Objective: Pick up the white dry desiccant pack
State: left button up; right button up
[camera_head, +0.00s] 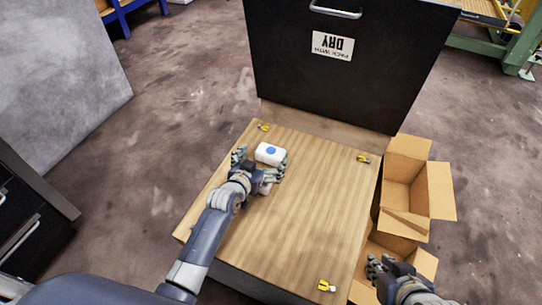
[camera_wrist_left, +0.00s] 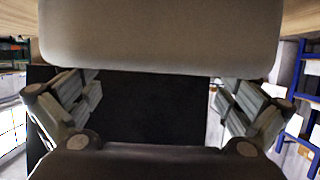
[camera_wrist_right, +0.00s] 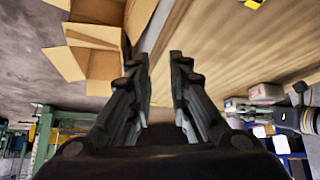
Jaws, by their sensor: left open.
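The white desiccant pack (camera_head: 267,149), with a blue round mark on top, lies on the wooden table top (camera_head: 310,210) near its far left part. My left gripper (camera_head: 260,162) is open at the pack, with a finger on each side of it. In the left wrist view a large pale body, apparently the pack (camera_wrist_left: 160,38), fills the top close to the camera, between spread fingers. Contact cannot be told. My right gripper (camera_head: 382,268) is beside the right front table edge. In the right wrist view its fingers (camera_wrist_right: 163,62) are parted by a narrow empty gap.
Open cardboard boxes (camera_head: 438,190) stand along the table's right side, close to my right gripper. A black cabinet (camera_head: 345,75) with a DRY label stands behind the table. Small yellow-black items (camera_head: 326,286) lie near the table corners. The table's middle is clear.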

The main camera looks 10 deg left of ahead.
aim_at(270, 152)
pick_arm(q)
jog(key=b+x, duration=0.1)
jog(key=x, duration=0.3)
jog(key=shift+d+b, duration=0.1)
jog(key=shift+b, duration=0.2)
pick_arm(e)
jog(key=w+a+r+t+y, duration=0.1)
jog(key=w+a+r+t, duration=0.1)
jog(key=w+r+t, duration=0.3)
jog(key=shift+w+a+r, duration=0.4)
jog(key=shift+w+r, duration=0.2)
jog(key=shift+w, duration=0.6)
pick_arm(q)
jog(key=shift+c, duration=0.2)
jog(key=c, duration=1.1)
